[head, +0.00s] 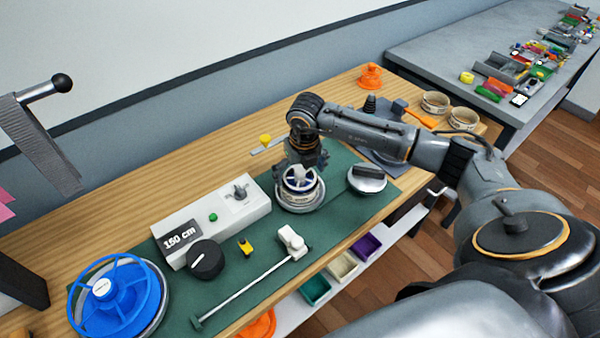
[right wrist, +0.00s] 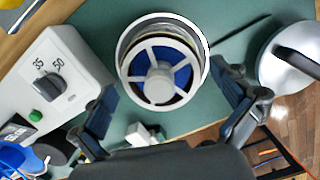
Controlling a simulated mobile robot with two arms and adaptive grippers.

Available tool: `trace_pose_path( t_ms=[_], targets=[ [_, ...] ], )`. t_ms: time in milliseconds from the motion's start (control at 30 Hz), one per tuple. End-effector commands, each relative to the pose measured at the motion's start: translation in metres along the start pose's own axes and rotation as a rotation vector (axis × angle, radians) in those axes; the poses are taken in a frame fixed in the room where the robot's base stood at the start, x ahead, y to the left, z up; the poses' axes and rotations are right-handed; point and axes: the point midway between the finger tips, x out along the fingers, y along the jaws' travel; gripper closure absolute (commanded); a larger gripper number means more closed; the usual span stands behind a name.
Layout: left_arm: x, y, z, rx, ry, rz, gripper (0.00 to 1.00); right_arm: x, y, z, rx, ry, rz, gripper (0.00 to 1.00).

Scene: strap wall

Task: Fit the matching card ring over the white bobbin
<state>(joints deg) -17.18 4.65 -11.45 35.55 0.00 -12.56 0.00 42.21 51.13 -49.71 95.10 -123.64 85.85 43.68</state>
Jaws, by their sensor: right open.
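The white bobbin (head: 299,181) with its spoked top stands on the green mat. In the right wrist view the bobbin (right wrist: 158,82) fills the top middle, with blue between its spokes and a pale round rim around it. I cannot tell whether that rim is a separate ring. My right gripper (head: 303,168) is over the bobbin, pointing down. In the right wrist view its open fingers (right wrist: 170,97) are spread to either side, with nothing between them clearly gripped. Two tan card rings (head: 435,102) (head: 463,117) lie at the bench's far right end. My left gripper is out of view.
A white box (head: 212,220) with a dial and green button stands left of the bobbin. A silver round weight with a black handle (head: 367,178) stands right of it.

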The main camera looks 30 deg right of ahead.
Motion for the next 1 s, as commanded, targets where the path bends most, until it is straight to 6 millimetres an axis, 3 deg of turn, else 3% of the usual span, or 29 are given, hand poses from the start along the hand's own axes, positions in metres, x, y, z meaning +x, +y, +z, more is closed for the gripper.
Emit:
trace_pose_path(
  t_ms=[167,633,800,1000],
  targets=[
    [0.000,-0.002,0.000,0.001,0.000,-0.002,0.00,-0.012,0.000,0.001,0.000,-0.002,0.000,0.00],
    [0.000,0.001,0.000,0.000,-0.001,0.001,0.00,-0.103,0.000,0.001,0.000,-0.002,0.001,0.00],
    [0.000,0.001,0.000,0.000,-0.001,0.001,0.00,-0.118,0.000,0.001,0.000,-0.001,0.000,0.00],
    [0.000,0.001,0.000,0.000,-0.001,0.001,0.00,-0.120,0.000,0.000,0.000,0.001,0.000,0.00]
  ],
)
